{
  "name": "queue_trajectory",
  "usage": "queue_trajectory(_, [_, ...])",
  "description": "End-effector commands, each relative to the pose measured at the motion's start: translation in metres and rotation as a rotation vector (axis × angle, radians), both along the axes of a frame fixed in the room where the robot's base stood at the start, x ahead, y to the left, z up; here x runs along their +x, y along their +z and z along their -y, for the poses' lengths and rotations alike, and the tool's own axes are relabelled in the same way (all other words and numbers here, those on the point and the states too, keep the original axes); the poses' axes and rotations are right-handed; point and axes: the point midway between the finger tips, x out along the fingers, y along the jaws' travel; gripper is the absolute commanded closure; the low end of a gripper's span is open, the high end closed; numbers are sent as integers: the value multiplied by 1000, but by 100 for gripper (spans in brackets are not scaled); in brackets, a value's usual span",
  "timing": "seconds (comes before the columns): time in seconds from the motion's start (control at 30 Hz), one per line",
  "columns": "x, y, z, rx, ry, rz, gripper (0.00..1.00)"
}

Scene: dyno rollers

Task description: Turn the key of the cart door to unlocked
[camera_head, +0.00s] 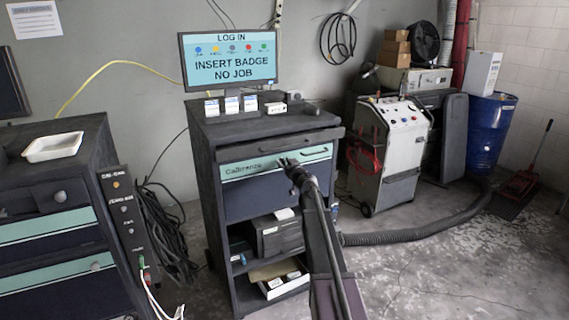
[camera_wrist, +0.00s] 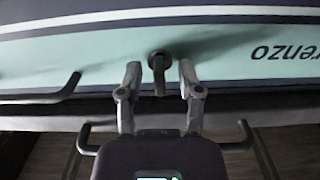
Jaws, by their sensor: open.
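The cart (camera_head: 212,170) stands in the middle of the head view, with a teal front panel (camera_head: 240,168) and a dark blue door front (camera_head: 245,197) below it. My gripper (camera_head: 285,162) is at the teal panel and hides the key there. In the wrist view, which shows the lettering upside down, the key (camera_wrist: 159,85) sticks out of a round dark lock (camera_wrist: 160,60) on the teal panel. My gripper (camera_wrist: 159,80) is open, with one finger on each side of the key. Gaps show between the key and both fingers.
A monitor (camera_head: 229,60) reading "INSERT BADGE NO JOB" stands on the cart. Bar handles (camera_wrist: 60,92) stick out near my fingers. A second cabinet (camera_head: 50,190) is at left, a white machine (camera_head: 398,125) at right. Open floor (camera_head: 440,270) lies at lower right.

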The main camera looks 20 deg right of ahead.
Motion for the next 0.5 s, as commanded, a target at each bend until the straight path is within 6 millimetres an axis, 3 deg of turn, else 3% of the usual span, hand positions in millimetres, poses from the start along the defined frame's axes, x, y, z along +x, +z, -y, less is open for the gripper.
queue_trajectory(0.3, [1, 0, 0, 0, 0, 0, 56])
queue_trajectory(0.43, [1, 0, 0, 0, 0, 0, 94])
queue_trajectory(0.5, [1, 0, 0, 0, 0, 0, 100])
